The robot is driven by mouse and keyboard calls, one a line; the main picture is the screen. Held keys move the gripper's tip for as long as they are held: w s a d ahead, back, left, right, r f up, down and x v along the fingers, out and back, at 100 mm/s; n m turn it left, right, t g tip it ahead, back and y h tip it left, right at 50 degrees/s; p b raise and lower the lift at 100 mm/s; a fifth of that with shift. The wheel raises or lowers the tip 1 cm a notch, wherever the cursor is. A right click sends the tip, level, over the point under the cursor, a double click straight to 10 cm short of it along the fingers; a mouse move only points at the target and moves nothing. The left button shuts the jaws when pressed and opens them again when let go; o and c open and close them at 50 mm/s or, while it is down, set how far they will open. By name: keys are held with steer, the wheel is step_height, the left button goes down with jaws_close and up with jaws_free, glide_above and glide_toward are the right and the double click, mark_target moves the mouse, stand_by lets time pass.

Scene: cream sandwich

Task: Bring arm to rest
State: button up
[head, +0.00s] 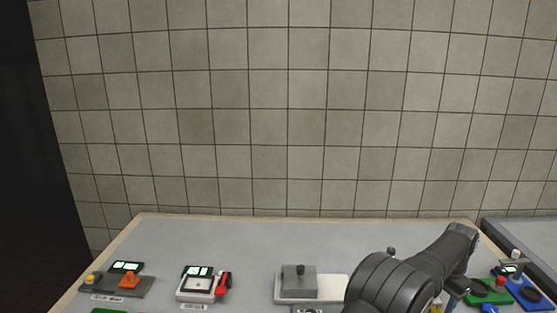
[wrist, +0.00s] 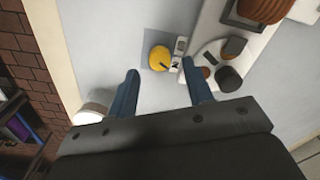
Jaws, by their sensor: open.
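My arm reaches across the right front of the table in the head view, with its dark links bent toward the right edge. My gripper (wrist: 160,88) shows in the wrist view with two blue fingers spread apart and nothing between them. Beyond the fingertips lies a round yellow thing (wrist: 159,58) on the grey surface. Beside it is a white round base (wrist: 212,55) with dark and brown pieces on it. In the head view the gripper's fingers are hard to make out behind the arm links.
The grey table (head: 220,240) holds a device with an orange part (head: 129,280), a white device with a red handle (head: 224,283), a grey block (head: 299,281) on a white base, and green and blue devices at right. A white cylinder (wrist: 92,108) stands near the left finger. The back is clear.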

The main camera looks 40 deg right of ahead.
steer(key=shift+f, duration=1.25)
step_height(320, 180, up, 17)
step_height(320, 180, down, 17)
steer(key=shift+f, duration=0.15)
steer(key=n, duration=1.2)
steer(key=shift+r, duration=2.4)
